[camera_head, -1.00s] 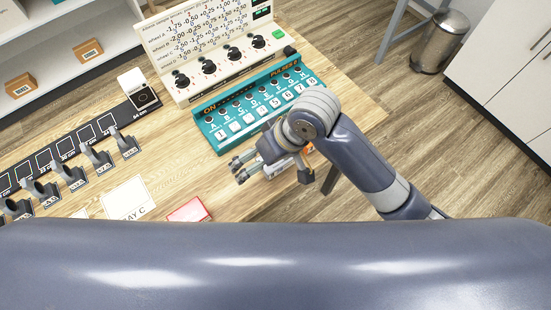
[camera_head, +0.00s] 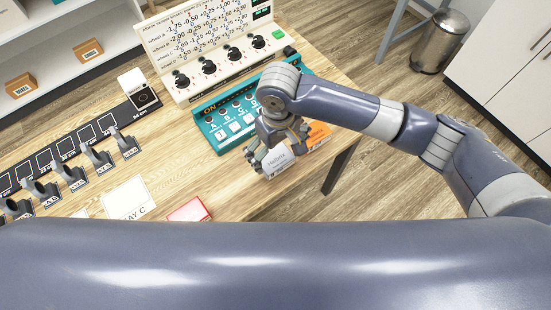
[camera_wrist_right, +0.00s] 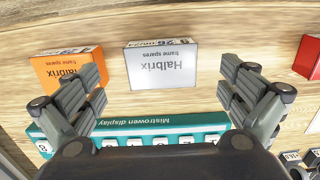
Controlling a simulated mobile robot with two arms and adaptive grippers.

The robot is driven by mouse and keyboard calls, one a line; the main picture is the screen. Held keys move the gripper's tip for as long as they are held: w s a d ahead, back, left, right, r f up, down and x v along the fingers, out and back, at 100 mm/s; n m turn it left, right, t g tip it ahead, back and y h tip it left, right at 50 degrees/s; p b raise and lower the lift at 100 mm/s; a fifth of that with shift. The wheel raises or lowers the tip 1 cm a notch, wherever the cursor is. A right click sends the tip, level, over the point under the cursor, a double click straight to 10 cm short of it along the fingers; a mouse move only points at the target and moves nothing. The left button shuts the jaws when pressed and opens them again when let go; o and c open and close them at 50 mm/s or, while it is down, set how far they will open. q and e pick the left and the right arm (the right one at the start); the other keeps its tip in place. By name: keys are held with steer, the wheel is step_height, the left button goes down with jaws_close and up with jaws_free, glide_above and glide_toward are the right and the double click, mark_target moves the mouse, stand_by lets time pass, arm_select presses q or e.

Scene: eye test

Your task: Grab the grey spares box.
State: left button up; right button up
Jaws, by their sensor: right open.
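The grey spares box (camera_head: 280,161), pale grey with "Halbrix frame spares" lettering, is on the wooden table near its right edge. In the right wrist view the box (camera_wrist_right: 161,70) shows ahead of the gripper, between the directions of its fingers. My right gripper (camera_head: 277,146) is at the box in the head view, fingers spread. In the wrist view the right gripper (camera_wrist_right: 163,78) is open, with nothing held. Whether the fingers touch the box cannot be told. Part of the box is hidden by the fingers in the head view. My left gripper is not in view.
An orange spares box (camera_head: 319,134) stands close beside the grey one; it also shows in the wrist view (camera_wrist_right: 60,66). A teal button panel (camera_head: 205,133) lies behind the gripper. A red flat item (camera_head: 189,211) and a white card (camera_head: 128,198) are left of the box.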

mark_target(275, 158)
steer(key=shift+w+a+f+p, duration=0.15)
steer(key=shift+f+p, duration=0.05)
steer(key=shift+f, duration=1.15)
steer(key=shift+w+a+f+p, duration=0.1)
steer(key=shift+a+f+p, duration=0.05)
steer(key=shift+f, duration=1.2)
steer(key=c, duration=1.2)
